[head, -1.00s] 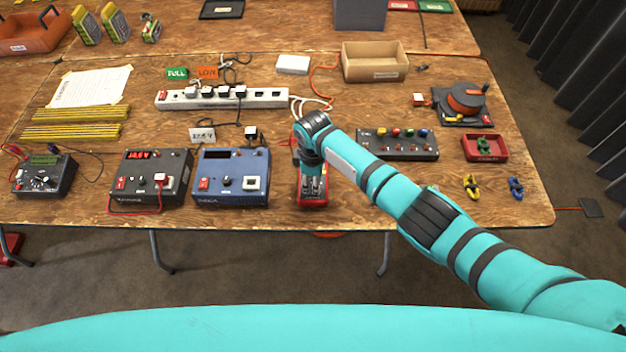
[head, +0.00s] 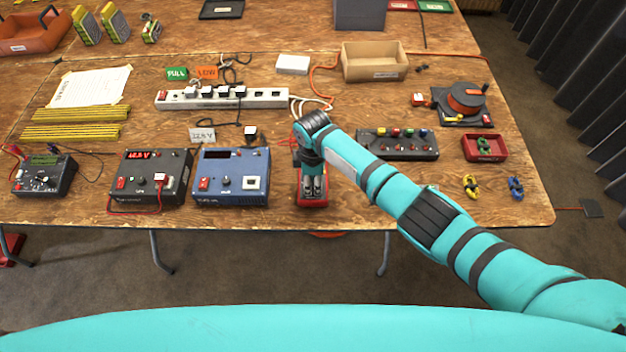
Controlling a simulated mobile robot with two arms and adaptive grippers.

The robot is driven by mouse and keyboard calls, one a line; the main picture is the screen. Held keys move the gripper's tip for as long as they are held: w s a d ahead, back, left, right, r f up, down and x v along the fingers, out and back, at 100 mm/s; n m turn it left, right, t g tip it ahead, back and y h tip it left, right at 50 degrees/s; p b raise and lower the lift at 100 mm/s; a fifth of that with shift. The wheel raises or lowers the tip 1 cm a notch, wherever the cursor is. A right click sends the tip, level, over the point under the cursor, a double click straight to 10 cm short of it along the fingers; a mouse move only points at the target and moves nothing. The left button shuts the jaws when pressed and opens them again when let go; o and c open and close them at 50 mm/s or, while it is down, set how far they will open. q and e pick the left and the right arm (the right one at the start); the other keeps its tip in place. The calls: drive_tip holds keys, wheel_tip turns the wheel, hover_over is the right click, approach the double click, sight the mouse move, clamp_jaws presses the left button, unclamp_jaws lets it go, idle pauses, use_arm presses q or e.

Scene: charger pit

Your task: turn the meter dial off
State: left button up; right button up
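The meter (head: 44,177) is a dark box at the left front of the table. It has a greenish display and a dial (head: 42,183) with white marks; the pointer's setting is too small to read. Red and black leads run from its top. My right gripper (head: 313,192) points down over a red device (head: 312,203) at the table's front middle, far to the right of the meter. The gripper and wrist hide most of this device. I cannot tell whether the fingers touch it or how far apart they are. My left gripper is not in view.
A black charger (head: 150,178) with a lit red display and a blue charger (head: 231,177) stand between the meter and my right gripper. Behind them lies a white power strip (head: 222,99). Right of my wrist are a button box (head: 398,145) and a red tray (head: 485,148).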

sight(313, 184)
drive_tip(key=shift+o, duration=0.9)
drive_tip(key=shift+r, duration=0.2)
wheel_tip(313, 184, up, 12)
drive_tip(key=shift+f, duration=0.15)
